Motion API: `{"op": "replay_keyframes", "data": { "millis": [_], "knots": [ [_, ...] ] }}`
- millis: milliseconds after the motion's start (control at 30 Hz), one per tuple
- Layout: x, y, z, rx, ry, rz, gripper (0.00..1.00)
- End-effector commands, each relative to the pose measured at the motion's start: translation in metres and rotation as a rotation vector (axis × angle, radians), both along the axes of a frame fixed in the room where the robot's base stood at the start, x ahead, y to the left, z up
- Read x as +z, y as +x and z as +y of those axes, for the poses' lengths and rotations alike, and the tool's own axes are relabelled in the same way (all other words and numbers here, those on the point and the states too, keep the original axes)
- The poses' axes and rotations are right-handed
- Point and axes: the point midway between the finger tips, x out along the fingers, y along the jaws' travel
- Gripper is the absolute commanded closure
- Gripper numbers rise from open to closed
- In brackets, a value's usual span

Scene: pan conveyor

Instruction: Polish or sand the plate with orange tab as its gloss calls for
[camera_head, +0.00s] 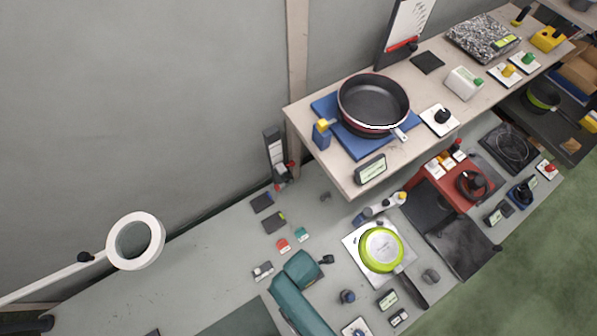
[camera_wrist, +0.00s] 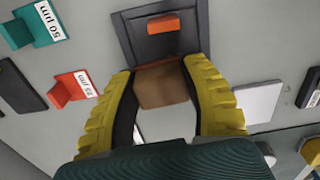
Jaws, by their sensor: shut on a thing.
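My gripper (camera_wrist: 165,88) has yellow padded fingers and is shut on a tan-brown block (camera_wrist: 163,86) in the wrist view. The plate with orange tab (camera_wrist: 134,42) is a dark grey square with a raised orange tab (camera_wrist: 164,36), just beyond the fingertips. The block overlaps the plate's near edge in this view; I cannot tell if they touch. A pale surface shows below the block between the fingers. In the head view a teal part of my arm stands over the lower bench, and my fingertips are hidden there. I cannot read the plate's gloss.
Left of the plate lie a red tab marked 25 µm (camera_wrist: 72,89) and a teal tab marked 50 µm (camera_wrist: 33,25). A lime pan (camera_head: 381,249) lies right of my arm. A raised shelf holds a dark pan (camera_head: 374,98). The bench's left part is mostly clear.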

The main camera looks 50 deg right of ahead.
Motion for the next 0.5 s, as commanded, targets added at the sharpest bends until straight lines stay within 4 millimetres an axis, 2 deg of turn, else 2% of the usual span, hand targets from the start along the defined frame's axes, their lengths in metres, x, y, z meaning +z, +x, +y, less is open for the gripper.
{"op": "replay_keyframes", "data": {
  "millis": [100,367,433,500],
  "knots": [
    [0.002,-0.014,0.003,0.000,0.001,0.007,0.91],
    [0.003,-0.035,0.007,-0.004,0.001,0.006,0.91],
    [0.010,-0.033,0.007,-0.005,0.001,0.003,0.91],
    [0.028,-0.034,0.007,-0.005,0.000,0.000,0.91]
  ]
}}
